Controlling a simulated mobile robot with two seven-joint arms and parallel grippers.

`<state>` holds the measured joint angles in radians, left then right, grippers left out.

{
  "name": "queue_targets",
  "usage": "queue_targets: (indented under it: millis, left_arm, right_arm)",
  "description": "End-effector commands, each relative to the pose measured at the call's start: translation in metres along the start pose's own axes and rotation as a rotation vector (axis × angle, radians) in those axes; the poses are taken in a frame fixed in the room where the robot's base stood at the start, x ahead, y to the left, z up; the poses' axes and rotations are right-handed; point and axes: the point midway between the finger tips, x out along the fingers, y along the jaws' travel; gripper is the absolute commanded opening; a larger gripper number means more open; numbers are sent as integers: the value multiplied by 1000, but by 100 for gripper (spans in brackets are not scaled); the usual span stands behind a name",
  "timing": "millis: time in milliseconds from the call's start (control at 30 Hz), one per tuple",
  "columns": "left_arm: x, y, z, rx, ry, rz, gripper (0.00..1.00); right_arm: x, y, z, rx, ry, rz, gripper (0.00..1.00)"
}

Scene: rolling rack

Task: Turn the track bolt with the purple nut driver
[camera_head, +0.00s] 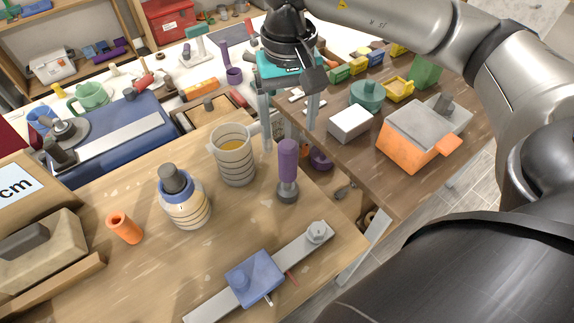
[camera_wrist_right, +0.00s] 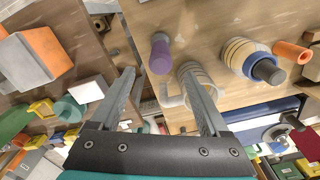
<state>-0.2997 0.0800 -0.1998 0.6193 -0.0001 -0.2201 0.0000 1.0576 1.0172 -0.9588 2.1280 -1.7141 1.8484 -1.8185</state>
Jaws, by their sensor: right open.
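The purple nut driver (camera_head: 287,160) stands upright on the wooden table with its handle up and a grey foot below. Its purple handle also shows in the right wrist view (camera_wrist_right: 160,58), between the fingertips in the picture but beyond them. The track bolt (camera_head: 318,231) is a grey head at the right end of a flat grey track (camera_head: 212,303). A blue block (camera_head: 255,278) sits across that track. My right gripper (camera_head: 288,138) is open and empty, its fingers pointing down behind the nut driver. My left gripper is out of view.
A striped mug (camera_head: 233,160) stands close left of the nut driver, with a striped jar (camera_head: 184,205) and an orange cylinder (camera_head: 125,228) farther left. A white box (camera_head: 350,122) and an orange-grey block (camera_head: 410,140) lie on the darker table. Wood around the track is mostly clear.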

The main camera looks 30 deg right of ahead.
Motion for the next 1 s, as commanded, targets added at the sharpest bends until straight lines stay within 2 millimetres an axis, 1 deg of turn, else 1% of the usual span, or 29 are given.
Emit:
queue_targets:
  millis: [33,100,233,300,500,700,800,900,1000]
  left_arm:
    - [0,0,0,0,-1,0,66]
    - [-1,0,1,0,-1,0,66]
    - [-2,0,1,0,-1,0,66]
    - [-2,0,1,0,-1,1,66]
    - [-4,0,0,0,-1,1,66]
    - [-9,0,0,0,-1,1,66]
    - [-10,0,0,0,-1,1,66]
    - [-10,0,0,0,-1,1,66]
    - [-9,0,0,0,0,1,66]
  right_arm:
    - [13,1,1,0,-6,3,79]
    - [27,0,1,0,-6,2,79]
    - [49,0,1,2,-5,0,79]
    - [56,0,1,1,-4,-1,79]
    - [69,-1,0,0,-3,-2,79]
    - [99,0,-2,1,-5,-1,79]
    - [110,-1,-2,1,-4,-2,79]
    - [115,-1,-2,0,-2,-4,79]
    - [115,-1,-2,0,-1,-4,79]
